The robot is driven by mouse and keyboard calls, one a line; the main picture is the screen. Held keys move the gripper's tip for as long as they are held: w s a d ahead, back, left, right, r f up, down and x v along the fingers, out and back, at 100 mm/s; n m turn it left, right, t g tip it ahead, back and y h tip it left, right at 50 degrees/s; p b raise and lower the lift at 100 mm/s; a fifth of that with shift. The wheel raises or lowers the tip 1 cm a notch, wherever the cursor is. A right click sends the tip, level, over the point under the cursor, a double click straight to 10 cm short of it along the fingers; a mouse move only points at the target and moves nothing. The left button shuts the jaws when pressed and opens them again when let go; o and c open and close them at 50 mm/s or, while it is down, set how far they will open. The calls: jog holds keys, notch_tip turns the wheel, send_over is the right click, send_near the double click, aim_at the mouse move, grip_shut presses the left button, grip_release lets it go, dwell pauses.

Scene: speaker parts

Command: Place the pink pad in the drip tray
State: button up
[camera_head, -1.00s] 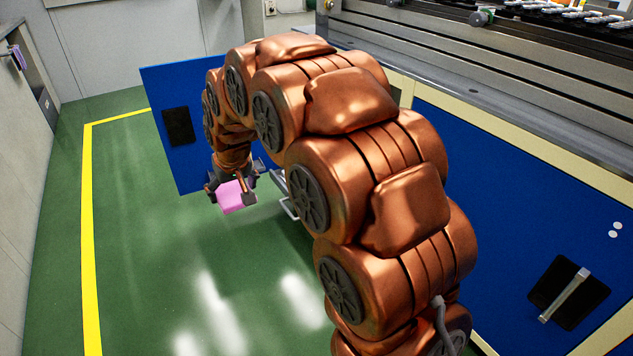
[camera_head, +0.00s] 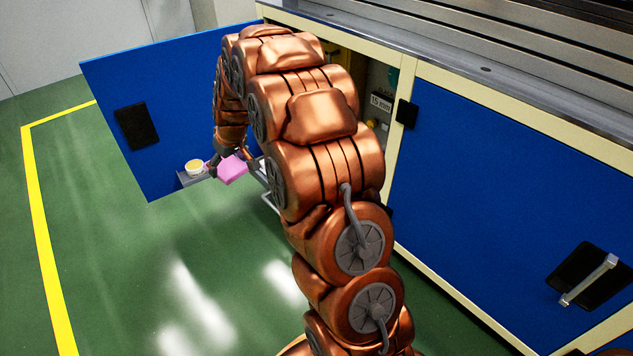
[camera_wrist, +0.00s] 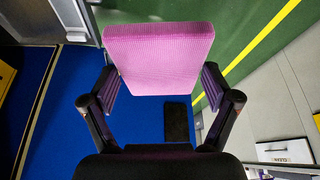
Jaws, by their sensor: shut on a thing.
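The pink pad (camera_head: 233,170) is held in my gripper (camera_head: 229,161), low beside the open blue cabinet door. In the wrist view the pad (camera_wrist: 158,48) is a flat, textured pink square. Both fingers of my gripper (camera_wrist: 161,84) are shut on its sides. A grey tray-like ledge (camera_head: 187,181) shows just left of the pad near the door's lower edge, with a round white cup with a yellow top (camera_head: 195,167) on it. I cannot tell whether this ledge is the drip tray. A pale metal frame (camera_head: 268,192) shows right of the pad, partly hidden by my arm.
The open blue door (camera_head: 105,90) stands behind my gripper. The cabinet's inside (camera_head: 378,85) is partly hidden by my arm. A closed blue door (camera_head: 490,190) with a handle (camera_head: 590,280) is on the right. The green floor (camera_head: 130,260) at left is clear.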

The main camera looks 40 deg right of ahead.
jog(key=s+d+f+n+y, duration=0.1)
jog(key=s+d+f, duration=0.3)
jog(key=d+f, duration=1.1)
jog(key=s+d+f+n, duration=0.2)
jog(key=s+d+f, duration=0.2)
jog(key=d+f, duration=1.1)
jog(key=shift+w+d+f+b, duration=0.1)
jog(key=shift+d+f+b, duration=0.25)
jog(key=shift+f, duration=0.85)
jog(key=shift+d+f+b, duration=0.25)
jog(key=shift+f+b, duration=0.1)
jog(key=shift+f, duration=0.85)
jog(key=shift+w+d+f+b, duration=0.1)
jog(key=shift+d+f+b, duration=0.25)
jog(key=shift+f, duration=0.85)
jog(key=shift+f, duration=0.15)
jog(key=o, duration=0.9)
